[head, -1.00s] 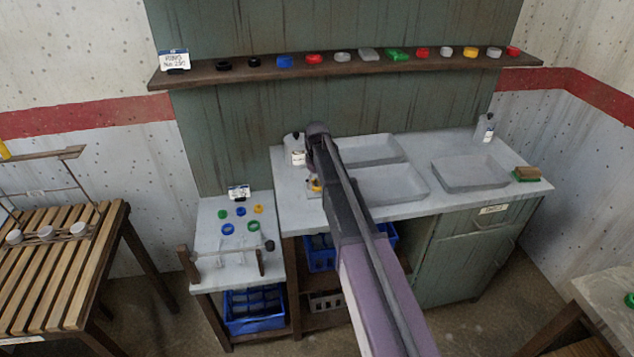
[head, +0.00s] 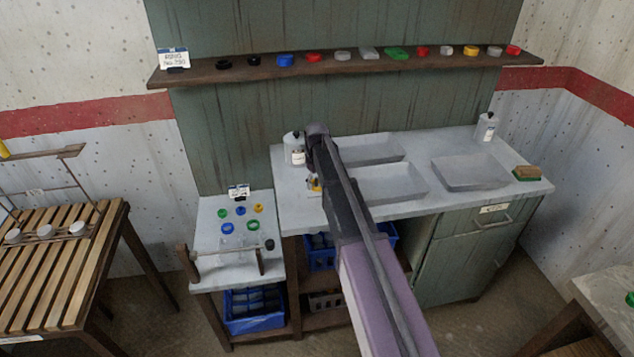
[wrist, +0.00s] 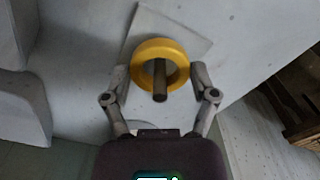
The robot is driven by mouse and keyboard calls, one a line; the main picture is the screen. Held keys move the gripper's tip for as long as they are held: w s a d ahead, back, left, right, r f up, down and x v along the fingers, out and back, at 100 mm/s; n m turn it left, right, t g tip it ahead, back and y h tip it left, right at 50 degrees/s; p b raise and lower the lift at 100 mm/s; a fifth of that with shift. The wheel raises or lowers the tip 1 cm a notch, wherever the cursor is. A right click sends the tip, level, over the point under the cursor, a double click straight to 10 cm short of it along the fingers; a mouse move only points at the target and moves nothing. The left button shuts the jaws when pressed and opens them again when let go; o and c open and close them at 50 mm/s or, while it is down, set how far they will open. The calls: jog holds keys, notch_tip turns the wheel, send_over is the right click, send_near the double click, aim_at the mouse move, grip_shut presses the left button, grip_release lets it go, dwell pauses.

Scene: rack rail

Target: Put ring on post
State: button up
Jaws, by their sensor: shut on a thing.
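A yellow ring (wrist: 160,46) sits between the two fingers of my gripper (wrist: 161,77) in the wrist view, with a finger against each side. A dark post (wrist: 160,86) shows through the ring's hole, and its end overlaps the ring's near rim, so the ring looks to be around the post. I cannot tell how far down the post the ring is. A pale flat plate (wrist: 190,34) lies below. In the head view, only a small yellow part of the ring (head: 315,184) shows beside my arm, which hides most of the gripper and post.
The counter (head: 300,210) holds basins (head: 470,186), a white bottle (head: 294,152) close to my gripper and a brush (head: 527,173). A lower side table (head: 208,215) at left carries coloured rings. A shelf (head: 200,77) with rings and a sign runs along the wall.

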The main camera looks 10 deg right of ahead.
jog(key=shift+f+b, duration=0.35)
jog(key=shift+f, duration=0.05)
jog(key=o, duration=0.9)
jog(key=shift+c, duration=0.2)
jog(key=shift+r, duration=0.15)
jog(key=shift+r+p, duration=5.4)
jog(key=shift+p, duration=0.15)
jog(key=s+m, duration=0.6)
jog(key=s, duration=2.3)
jog(key=shift+d, duration=0.1)
